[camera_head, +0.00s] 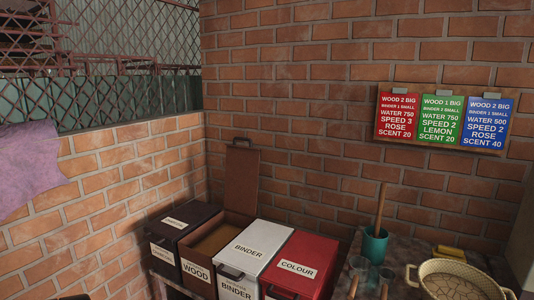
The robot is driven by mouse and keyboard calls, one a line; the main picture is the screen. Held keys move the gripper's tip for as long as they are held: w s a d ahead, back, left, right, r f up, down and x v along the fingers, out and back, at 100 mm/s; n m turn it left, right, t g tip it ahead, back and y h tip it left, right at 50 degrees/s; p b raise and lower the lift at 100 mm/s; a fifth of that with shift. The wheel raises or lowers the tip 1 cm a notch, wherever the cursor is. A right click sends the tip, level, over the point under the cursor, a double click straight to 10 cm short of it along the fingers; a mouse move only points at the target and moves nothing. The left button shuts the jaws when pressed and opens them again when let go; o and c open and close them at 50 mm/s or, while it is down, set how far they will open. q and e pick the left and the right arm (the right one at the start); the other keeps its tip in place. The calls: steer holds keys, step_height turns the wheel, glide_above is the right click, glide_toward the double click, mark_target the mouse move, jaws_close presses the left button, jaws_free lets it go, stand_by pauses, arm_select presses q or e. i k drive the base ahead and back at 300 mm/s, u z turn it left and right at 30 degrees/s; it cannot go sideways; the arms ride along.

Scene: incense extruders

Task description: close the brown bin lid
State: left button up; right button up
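The brown bin (197,272), labelled WOOD, stands in a row of bins at the lower middle. Its brown lid (243,182) is open and stands nearly upright at the back, close to the brick wall. A dark handle (240,141) shows at the lid's upper edge. Through the open top I see brown contents or a brown inside; which of the two I cannot tell.
A dark bin (183,220) stands left of the brown one. A white BINDER bin (247,246) and a red COLOUR bin (300,262) stand to its right, lids shut. Further right are a teal cup (375,247) with a stick, glasses and a woven basket (455,282).

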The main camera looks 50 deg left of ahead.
mark_target(243, 162)
steer(key=z, duration=0.5)
steer(key=i, duration=0.95)
steer(key=u, duration=2.7)
